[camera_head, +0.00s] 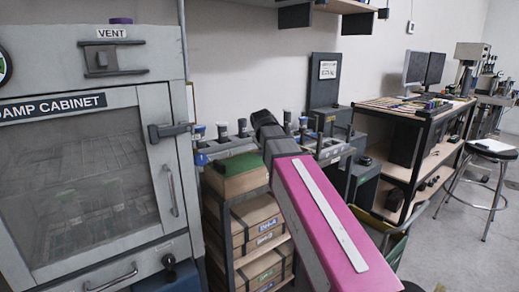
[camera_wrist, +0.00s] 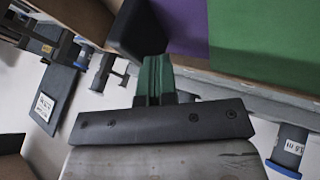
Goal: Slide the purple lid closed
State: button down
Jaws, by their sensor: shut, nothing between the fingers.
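The purple lid (camera_wrist: 184,24) shows in the wrist view as a flat purple surface at the top, with a flat green surface (camera_wrist: 262,38) right beside it. A dark block (camera_wrist: 138,30) borders the purple on its left. My gripper (camera_wrist: 155,66) is shut and empty, its green fingertips just below the dark block and near the purple edge. I cannot tell whether they touch. In the head view the green top (camera_head: 238,164) of a box lies left of my pink arm. The lid and fingertips are hidden there behind my arm.
A damp cabinet (camera_head: 92,160) stands close on the left. Cardboard boxes (camera_head: 245,222) sit stacked under the green top. Several valve-like fittings (camera_head: 222,132) line the wall behind. A dark panel (camera_head: 325,85) stands behind. A workbench (camera_head: 425,115) and stool (camera_head: 492,150) are on the right.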

jog(key=w+d, duration=0.7)
jog(key=d, duration=0.4)
jog(key=shift+w+d, duration=0.15)
jog(key=shift+w, duration=0.15)
